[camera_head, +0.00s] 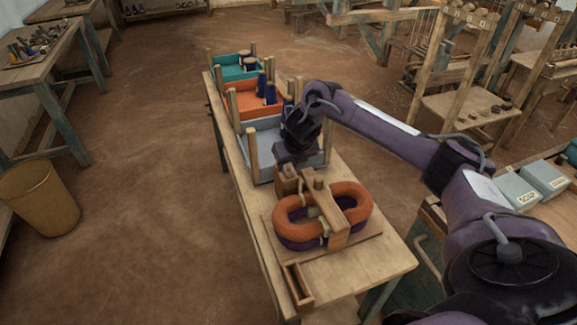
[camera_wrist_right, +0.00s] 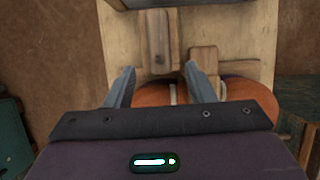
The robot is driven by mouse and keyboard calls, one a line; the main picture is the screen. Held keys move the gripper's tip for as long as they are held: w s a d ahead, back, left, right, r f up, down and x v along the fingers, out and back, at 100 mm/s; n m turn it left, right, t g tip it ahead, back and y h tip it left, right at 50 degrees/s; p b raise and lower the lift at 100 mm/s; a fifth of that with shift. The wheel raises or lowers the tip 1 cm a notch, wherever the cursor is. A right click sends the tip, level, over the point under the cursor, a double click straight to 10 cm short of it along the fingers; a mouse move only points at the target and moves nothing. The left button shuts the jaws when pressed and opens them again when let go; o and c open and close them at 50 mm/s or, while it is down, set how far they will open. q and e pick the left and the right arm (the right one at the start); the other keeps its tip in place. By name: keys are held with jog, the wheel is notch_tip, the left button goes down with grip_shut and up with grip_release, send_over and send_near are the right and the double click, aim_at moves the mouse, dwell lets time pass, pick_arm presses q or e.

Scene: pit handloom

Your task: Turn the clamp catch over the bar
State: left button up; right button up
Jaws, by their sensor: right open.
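The clamp stands on the table with orange and purple yarn hanks (camera_head: 358,203) in it. Its wooden bar (camera_head: 338,222) lies across the hanks. A small wooden block, seemingly the catch (camera_head: 287,184), stands at the bar's far end; in the right wrist view a wooden piece that looks like it (camera_wrist_right: 159,38) lies ahead of the fingertips. My right gripper (camera_head: 291,163) is above and just behind that block in the head view. Its two fingers (camera_wrist_right: 162,80) are apart with nothing gripped between them. Whether they touch the wood is unclear. My left gripper is out of view.
Grey (camera_head: 256,135), orange (camera_head: 243,104) and teal (camera_head: 226,70) trays with corner posts and dark blue spools stand behind the clamp. A narrow wooden box (camera_head: 298,286) lies at the near edge. The table's near right is clear.

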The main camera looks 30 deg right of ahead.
aim_at(288, 170)
jog(key=shift+x, duration=1.9)
jog(key=c, duration=1)
